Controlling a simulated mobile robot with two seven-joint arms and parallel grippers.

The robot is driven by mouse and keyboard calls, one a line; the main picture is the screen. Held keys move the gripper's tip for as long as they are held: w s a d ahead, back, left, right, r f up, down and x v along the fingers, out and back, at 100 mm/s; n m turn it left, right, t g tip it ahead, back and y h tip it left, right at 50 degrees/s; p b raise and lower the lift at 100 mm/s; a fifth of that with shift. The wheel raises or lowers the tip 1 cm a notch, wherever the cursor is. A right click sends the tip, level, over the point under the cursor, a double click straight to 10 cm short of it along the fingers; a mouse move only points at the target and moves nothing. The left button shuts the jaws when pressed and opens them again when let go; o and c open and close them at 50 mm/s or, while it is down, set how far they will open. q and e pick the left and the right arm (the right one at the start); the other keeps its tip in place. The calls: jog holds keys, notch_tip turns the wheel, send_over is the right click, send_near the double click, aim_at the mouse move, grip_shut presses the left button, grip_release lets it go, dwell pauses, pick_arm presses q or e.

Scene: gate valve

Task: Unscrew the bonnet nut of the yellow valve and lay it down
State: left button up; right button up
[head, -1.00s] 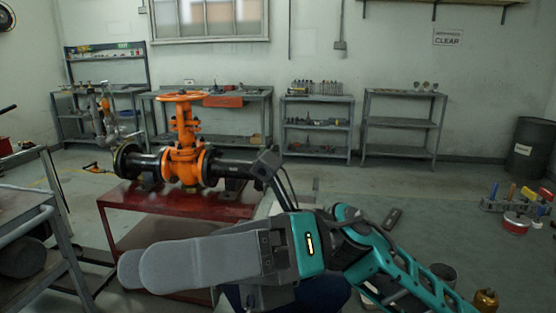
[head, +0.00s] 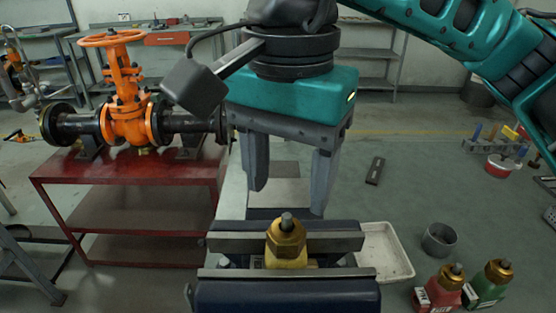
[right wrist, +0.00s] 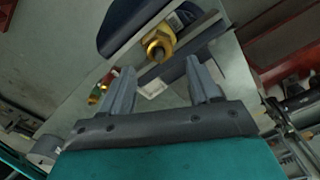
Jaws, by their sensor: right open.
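The yellow valve (head: 286,262) stands upright in the jaws of a vise (head: 285,290), with its brass bonnet nut (head: 286,236) and grey stem on top. The vise hides its lower body. In the right wrist view the bonnet nut (right wrist: 158,46) shows beyond the fingertips. My right gripper (head: 290,200) points down behind and above the nut, open and empty, apart from it. Its two fingers also show spread in the right wrist view (right wrist: 160,70). My left gripper is not in view.
A white tray (head: 400,265) lies right of the vise. Beyond it are a grey cup (head: 439,240), a red valve (head: 445,290) and a green valve (head: 490,285). A red table (head: 75,172) with a large orange gate valve (head: 128,118) stands at the left.

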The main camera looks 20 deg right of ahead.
aim_at(287, 216)
jog(key=shift+s+f+b, duration=0.2)
jog(key=shift+f+b, duration=0.3)
jog(key=shift+f, duration=0.35)
notch_tip(287, 216, down, 4)
jog(key=b, duration=0.3)
jog(key=shift+f, duration=0.15)
jog(key=shift+f+b, duration=0.3)
jog(key=shift+b, duration=0.25)
jog(key=shift+w+f, duration=0.1)
jog(key=shift+f, duration=0.05)
jog(key=shift+b, duration=0.3)
jog(key=shift+c, duration=0.4)
